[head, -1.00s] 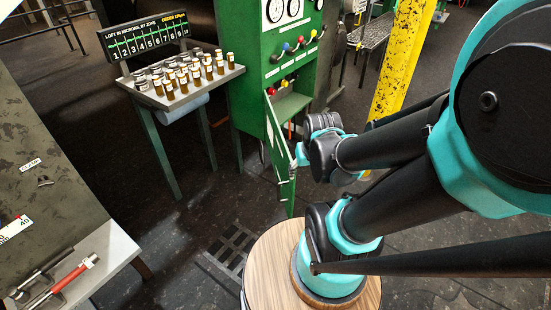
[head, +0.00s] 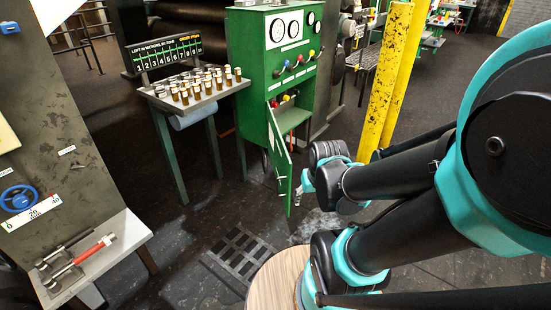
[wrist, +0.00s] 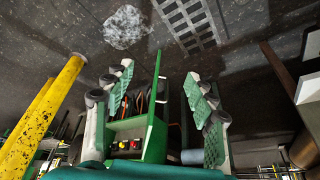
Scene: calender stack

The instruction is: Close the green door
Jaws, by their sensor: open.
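The green door (head: 281,160) hangs open from the lower compartment of the green cabinet (head: 268,62), swung out toward me. In the wrist view, the door (wrist: 157,75) shows almost edge-on as a thin green strip, between the two fingers in the picture. My gripper (wrist: 160,72) is open, with its green-padded fingers apart. I cannot tell whether either finger touches the door. In the head view my gripper is close to the right of the door, mostly hidden behind my wrist. The open compartment (wrist: 130,132) shows red and yellow knobs.
A small table (head: 205,100) with several brown bottles stands left of the cabinet. Yellow posts (head: 385,80) stand to the right. A grey bench with a red-handled tool (head: 95,248) is at front left. A floor grate (head: 240,250) lies in the clear floor before the cabinet.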

